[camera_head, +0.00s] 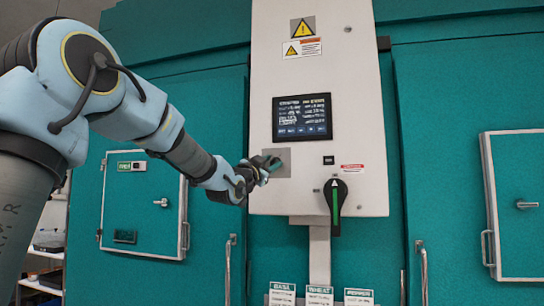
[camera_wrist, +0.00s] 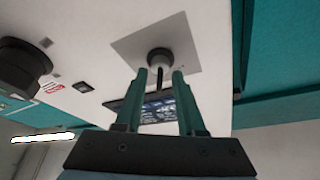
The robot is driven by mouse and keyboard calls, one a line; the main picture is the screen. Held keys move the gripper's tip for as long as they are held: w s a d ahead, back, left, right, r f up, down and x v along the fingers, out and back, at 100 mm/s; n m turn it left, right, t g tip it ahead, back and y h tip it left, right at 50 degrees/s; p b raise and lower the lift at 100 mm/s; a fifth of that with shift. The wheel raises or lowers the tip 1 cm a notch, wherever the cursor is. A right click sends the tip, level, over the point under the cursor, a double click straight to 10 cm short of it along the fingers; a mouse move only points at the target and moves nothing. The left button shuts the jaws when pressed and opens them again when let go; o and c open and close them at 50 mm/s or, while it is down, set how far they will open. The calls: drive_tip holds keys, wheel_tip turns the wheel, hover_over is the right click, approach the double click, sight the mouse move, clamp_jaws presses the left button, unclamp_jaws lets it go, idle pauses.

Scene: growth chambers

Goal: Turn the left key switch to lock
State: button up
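The key switch (camera_wrist: 159,58) is a dark round lock on a square grey plate (camera_wrist: 130,43), with a thin dark key (camera_wrist: 159,76) standing out of it. In the head view the plate (camera_head: 283,156) is at the lower left of the white control panel (camera_head: 350,75). My gripper (camera_wrist: 159,76) is open, its two green fingers on either side of the key with a visible gap on each side. In the head view my gripper (camera_head: 268,165) is close to the plate and covers the switch. No lock marking is readable.
A black rotary handle (camera_head: 336,195) with a green stripe is on the panel's lower right. A dark display (camera_head: 302,117) is above the plate. A small black square (camera_head: 328,160) is to the plate's right.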

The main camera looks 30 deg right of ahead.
drive_tip(key=shift+w+d+r, duration=0.1)
drive_tip(key=shift+w+d, duration=0.2)
drive_tip(key=shift+d, duration=0.1)
clamp_jaws()
